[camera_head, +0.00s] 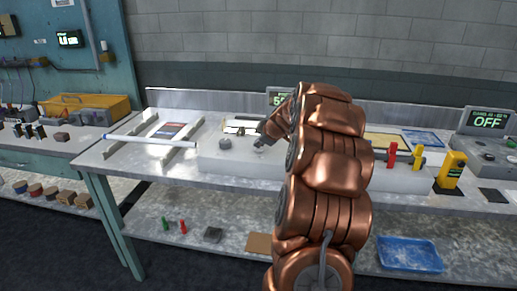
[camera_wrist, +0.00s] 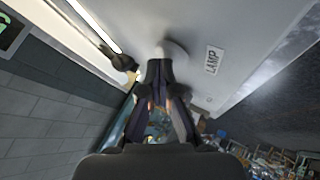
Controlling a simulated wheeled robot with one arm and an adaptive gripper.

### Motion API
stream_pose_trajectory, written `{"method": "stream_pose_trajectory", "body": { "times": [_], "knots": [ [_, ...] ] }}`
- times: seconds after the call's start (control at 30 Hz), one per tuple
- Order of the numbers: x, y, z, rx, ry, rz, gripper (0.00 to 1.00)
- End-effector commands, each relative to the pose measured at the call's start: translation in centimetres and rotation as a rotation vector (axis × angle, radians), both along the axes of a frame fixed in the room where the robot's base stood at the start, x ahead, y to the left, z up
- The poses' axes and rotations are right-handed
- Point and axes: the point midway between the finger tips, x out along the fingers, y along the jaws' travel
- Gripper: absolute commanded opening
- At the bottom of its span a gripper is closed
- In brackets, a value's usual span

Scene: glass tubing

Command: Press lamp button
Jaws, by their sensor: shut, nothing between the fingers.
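In the wrist view my gripper (camera_wrist: 158,66) is shut and empty, with its fingertips together. A pale round button (camera_wrist: 177,48) lies just beyond the tips, beside a LAMP label (camera_wrist: 213,60) on a light grey panel. The fingertips overlap the button's lower edge in the picture; I cannot tell whether they touch it. In the head view my wrist points down-left over the light grey box (camera_head: 225,162) on the bench. My copper arm hides the right part of this box, and the button cannot be made out there.
A dark knob (camera_head: 225,143) stands on the box, left of my gripper. A long white tube (camera_head: 150,140) rests across rails at the bench's left. Red (camera_head: 392,153) and yellow (camera_head: 418,157) upright pieces and a display reading OFF (camera_head: 487,121) are to the right.

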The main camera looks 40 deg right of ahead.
Motion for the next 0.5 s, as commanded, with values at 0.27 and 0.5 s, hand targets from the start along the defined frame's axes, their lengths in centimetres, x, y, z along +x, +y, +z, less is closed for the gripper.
{"method": "stream_pose_trajectory", "body": {
  "times": [0.27,0.5],
  "knots": [
    [0.0,0.0,0.3,-0.002,0.000,0.001,0.00],
    [0.0,-0.1,1.3,-0.003,-0.001,0.000,0.00]
  ]
}}
